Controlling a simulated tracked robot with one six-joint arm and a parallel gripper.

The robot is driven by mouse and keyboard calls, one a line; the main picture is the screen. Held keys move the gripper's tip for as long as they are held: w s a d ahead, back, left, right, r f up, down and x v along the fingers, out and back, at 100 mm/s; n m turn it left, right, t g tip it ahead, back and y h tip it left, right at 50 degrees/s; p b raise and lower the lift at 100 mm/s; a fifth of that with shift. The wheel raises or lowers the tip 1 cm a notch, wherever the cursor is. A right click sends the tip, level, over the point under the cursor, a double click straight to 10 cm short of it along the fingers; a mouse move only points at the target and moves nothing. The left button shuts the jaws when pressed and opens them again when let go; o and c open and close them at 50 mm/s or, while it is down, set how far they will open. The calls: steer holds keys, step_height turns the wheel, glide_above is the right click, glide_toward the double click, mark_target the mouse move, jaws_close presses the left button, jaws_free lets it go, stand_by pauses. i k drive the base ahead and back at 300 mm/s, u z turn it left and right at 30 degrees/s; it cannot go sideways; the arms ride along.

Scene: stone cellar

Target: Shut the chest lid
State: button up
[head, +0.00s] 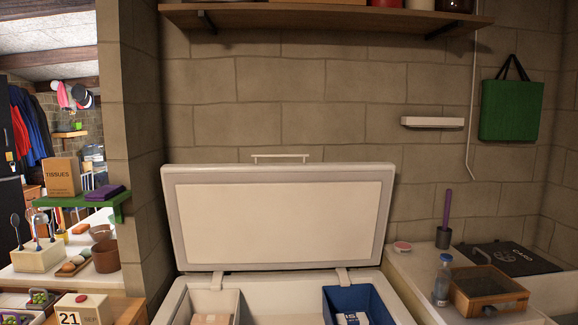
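A white chest (283,285) stands straight ahead against the stone wall. Its lid (283,223) is up and leans back towards the wall, with its pale inner panel facing me. A thin handle (281,157) shows at the lid's top edge. Two hinges join lid and chest at the back rim. Inside the chest are a white bin (232,300) at the left and a blue bin (331,302) at the right, each with a package in it. The chest's front is cut off by the picture's lower edge. My gripper is not in view.
A wooden shelf (330,17) hangs above the lid. At the left, a stone pillar (135,130) and a cluttered counter stand close by.

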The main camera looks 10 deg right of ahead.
mark_target(222, 218)
steer(key=z, duration=0.05)
steer(key=i, duration=1)
steer(key=u, duration=0.3)
steer(key=k, duration=0.6)
steer(key=u, duration=1.35)
